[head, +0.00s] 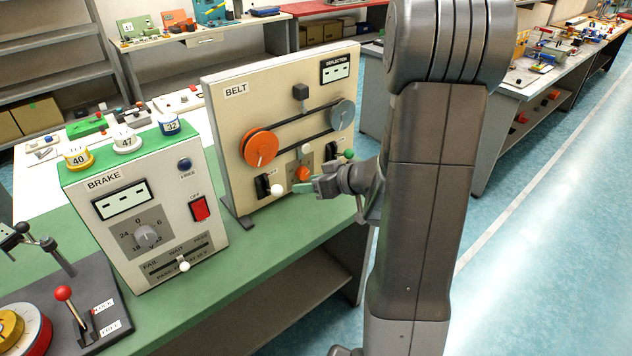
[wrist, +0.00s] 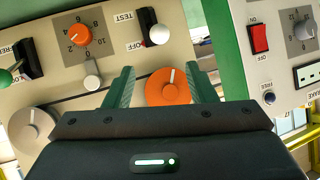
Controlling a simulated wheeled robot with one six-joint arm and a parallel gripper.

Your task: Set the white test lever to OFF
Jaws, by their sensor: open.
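The white test lever has a round white knob (wrist: 159,34) on a black slotted base beside the TEST and OFF labels. In the head view its white knob (head: 278,190) shows low on the BELT panel (head: 228,120). I cannot tell for sure which end of its slot it stands at. My gripper (wrist: 160,70) is open, with its two green fingers apart and nothing between them. In the wrist view the knob lies beyond the fingertips, between their lines. In the head view my gripper (head: 298,188) is just right of the knob, in front of the panel.
An orange dial (wrist: 78,30), a small white knob (wrist: 92,82) and a green-knobbed lever (wrist: 8,78) are near the test lever. The orange pulley (wrist: 168,87) shows behind my fingers. The BRAKE box (head: 150,215) stands left of the panel.

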